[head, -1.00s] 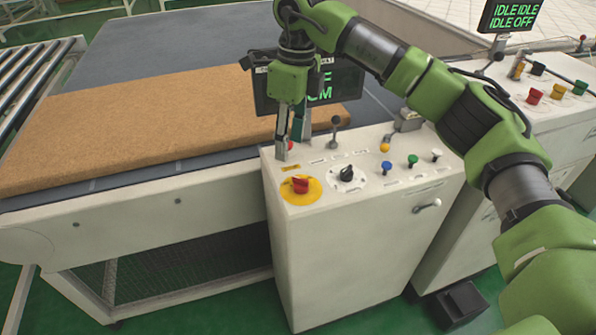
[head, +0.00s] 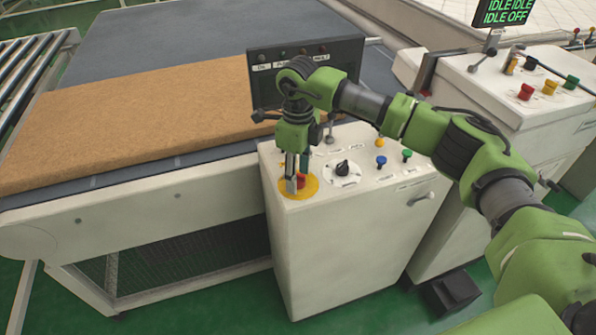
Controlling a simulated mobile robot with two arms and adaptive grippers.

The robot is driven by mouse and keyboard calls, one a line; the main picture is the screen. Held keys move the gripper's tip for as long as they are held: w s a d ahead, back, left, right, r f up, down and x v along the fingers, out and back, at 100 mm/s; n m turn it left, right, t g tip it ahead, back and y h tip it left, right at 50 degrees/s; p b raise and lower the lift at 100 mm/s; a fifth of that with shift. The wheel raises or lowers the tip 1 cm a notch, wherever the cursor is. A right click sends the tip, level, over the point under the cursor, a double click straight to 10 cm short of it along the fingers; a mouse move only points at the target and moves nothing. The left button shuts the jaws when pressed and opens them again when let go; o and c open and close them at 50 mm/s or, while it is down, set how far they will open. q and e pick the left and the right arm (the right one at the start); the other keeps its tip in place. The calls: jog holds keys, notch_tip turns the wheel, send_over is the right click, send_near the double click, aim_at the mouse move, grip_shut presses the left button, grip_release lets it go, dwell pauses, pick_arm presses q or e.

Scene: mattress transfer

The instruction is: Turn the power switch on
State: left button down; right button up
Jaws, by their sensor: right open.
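The red switch knob (head: 301,181) sits on a round yellow plate (head: 313,188) at the front left corner of the white control cabinet's sloped top (head: 345,210). My right gripper (head: 292,187) points down over the yellow plate, fingers open, at the red knob. Its fingers partly cover the knob, and I cannot tell whether they touch it. A black rotary knob (head: 342,168) on a white dial is just right of it. My left gripper is not in view.
A brown mattress slab (head: 130,125) lies on the grey conveyor bed at left. Blue (head: 381,161), green (head: 407,155) and yellow buttons stand right of the dial. A second white cabinet (head: 490,85) with coloured buttons and a screen reading IDLE and OFF is at right.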

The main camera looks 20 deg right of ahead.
jog(key=shift+f, duration=0.15)
jog(key=c, duration=1.1)
